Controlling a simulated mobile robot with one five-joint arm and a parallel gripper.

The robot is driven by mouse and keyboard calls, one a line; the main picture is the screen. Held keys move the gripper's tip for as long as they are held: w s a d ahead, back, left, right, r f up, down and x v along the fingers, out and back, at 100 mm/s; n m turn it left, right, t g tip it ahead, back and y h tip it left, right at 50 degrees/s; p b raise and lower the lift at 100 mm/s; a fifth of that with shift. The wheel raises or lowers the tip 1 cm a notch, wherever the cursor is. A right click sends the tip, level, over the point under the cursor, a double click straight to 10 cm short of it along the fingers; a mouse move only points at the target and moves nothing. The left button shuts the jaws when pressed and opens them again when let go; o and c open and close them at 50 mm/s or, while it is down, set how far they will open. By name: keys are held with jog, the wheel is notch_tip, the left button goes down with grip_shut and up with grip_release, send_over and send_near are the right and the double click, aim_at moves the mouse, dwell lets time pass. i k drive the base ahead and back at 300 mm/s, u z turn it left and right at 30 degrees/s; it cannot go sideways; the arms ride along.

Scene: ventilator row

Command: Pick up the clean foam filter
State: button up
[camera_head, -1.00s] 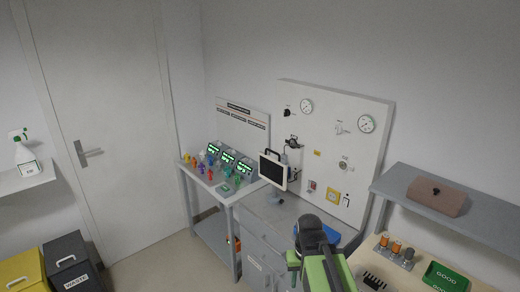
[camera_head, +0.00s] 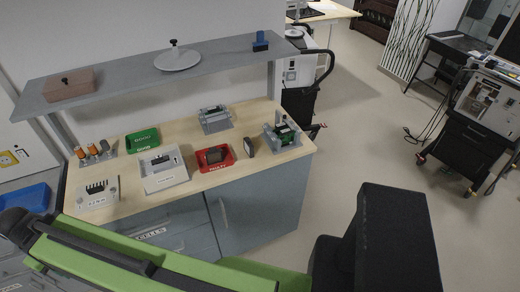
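I cannot make out a clean foam filter in this view. A green and black link of my own arm crosses the bottom of the picture, and it hides the lower front of the bench. The fingertips of my gripper do not show, so I cannot see what it holds.
A grey shelf (camera_head: 120,88) above holds a brown lidded box (camera_head: 68,86). A blue tray (camera_head: 28,198) lies left. Open floor (camera_head: 385,130) extends right.

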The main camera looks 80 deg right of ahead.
aim_at(249, 147)
jog(key=u, duration=0.3)
jog(key=k, duration=0.15)
jog(key=z, duration=3.65)
jog(key=k, duration=1.45)
jog(key=u, duration=0.8)
jog(key=i, duration=0.95)
jog(key=z, duration=0.15)
